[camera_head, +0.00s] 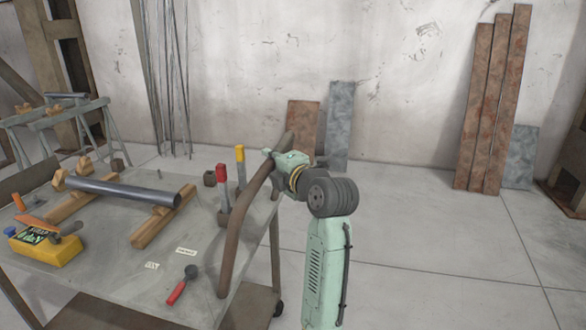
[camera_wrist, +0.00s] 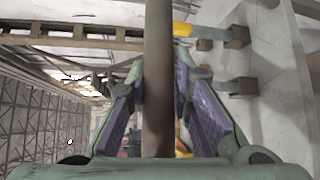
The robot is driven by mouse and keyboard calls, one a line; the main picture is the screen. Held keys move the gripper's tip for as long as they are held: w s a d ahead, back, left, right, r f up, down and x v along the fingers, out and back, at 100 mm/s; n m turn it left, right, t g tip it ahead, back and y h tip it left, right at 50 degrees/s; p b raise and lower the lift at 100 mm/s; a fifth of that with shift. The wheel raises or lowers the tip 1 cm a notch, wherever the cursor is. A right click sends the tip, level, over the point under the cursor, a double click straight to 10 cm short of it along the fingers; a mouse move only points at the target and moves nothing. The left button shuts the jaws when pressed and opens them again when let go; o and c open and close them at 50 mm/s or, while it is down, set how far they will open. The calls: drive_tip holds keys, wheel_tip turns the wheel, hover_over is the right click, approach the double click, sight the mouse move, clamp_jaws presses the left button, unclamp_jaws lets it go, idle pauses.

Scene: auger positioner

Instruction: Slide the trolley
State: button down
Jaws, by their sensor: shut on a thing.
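The trolley (camera_head: 105,268) is a grey metal table-like cart with a lower shelf and a wheel near its right corner. Its brown bar handle (camera_head: 235,238) rises along the right edge of the top. My gripper (camera_head: 275,158) is at the upper part of this handle in the head view. In the wrist view the handle (camera_wrist: 158,60) runs upright between the two purple-padded fingers of my gripper (camera_wrist: 160,98), which are shut on it. The exact contact of the pads is partly hidden in the head view.
On the trolley lie a dark pipe (camera_head: 122,192) on wooden blocks, a yellow device (camera_head: 45,246), a red-handled tool (camera_head: 180,286), and red (camera_head: 222,188) and yellow-topped (camera_head: 240,165) uprights. Sawhorses (camera_head: 60,128) stand back left. Rusty planks (camera_head: 490,105) lean on the wall. Floor at right is clear.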

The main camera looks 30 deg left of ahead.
drive_tip(key=s+a, duration=0.3)
drive_tip(key=a, duration=0.7)
drive_tip(key=s+a+p, duration=0.1)
drive_tip(key=s+a, duration=0.2)
drive_tip(key=a, duration=0.8)
drive_tip(key=s+a+p, duration=0.1)
drive_tip(key=s+a, duration=0.2)
drive_tip(key=a, duration=0.7)
drive_tip(key=shift+s+a+r, duration=0.15)
drive_tip(key=shift+a, duration=0.1)
drive_tip(key=shift+r, duration=0.1)
drive_tip(key=c, duration=1.8)
unclamp_jaws()
drive_tip(key=shift+a, duration=0.1)
drive_tip(key=shift+o, duration=0.7)
drive_tip(key=shift+a, duration=0.1)
drive_tip(key=shift+o, duration=1.2)
drive_tip(key=shift+f, duration=0.2)
drive_tip(key=shift+d, duration=0.2)
